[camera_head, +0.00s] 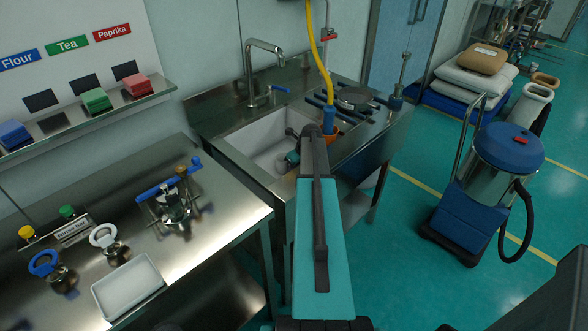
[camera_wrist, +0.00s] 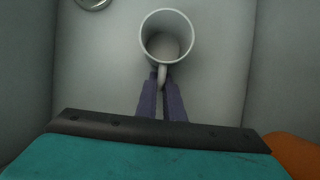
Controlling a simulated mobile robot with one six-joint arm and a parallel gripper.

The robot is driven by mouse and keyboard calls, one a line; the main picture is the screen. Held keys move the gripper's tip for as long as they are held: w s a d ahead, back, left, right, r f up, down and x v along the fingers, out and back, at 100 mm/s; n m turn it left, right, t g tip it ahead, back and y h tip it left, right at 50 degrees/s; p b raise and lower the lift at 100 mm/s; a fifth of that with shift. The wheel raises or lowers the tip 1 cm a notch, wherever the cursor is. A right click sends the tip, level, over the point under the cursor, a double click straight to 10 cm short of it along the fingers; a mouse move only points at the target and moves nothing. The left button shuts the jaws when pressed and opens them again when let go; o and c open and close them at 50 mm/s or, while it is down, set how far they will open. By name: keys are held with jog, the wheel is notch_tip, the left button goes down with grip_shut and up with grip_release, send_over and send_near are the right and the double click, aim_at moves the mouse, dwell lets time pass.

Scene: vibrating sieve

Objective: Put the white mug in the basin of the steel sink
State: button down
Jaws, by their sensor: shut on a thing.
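The white mug (camera_wrist: 167,35) is in the wrist view, seen from above with its open rim facing the camera. My gripper (camera_wrist: 162,90) is shut on the mug's handle. Around and below the mug are the pale floor and walls of the basin (camera_wrist: 100,75). I cannot tell whether the mug touches the basin floor. In the head view the steel sink (camera_head: 225,125) stands beyond the left worktop, and my arm reaches down into its basin (camera_head: 247,143).
A tap (camera_head: 262,70) stands behind the basin. A yellow hose (camera_head: 317,50) hangs beside my arm, near an orange item (camera_head: 352,133) at the basin's right. A ribbed drainer with a pan (camera_head: 355,98) lies further right. The drain (camera_wrist: 93,3) shows at the wrist view's top left.

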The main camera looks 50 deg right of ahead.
jog(key=c, duration=1.9)
grip_release()
jog(key=shift+o, duration=0.2)
jog(key=shift+r, duration=0.1)
jog(key=b+v, duration=0.2)
jog(key=v, duration=1)
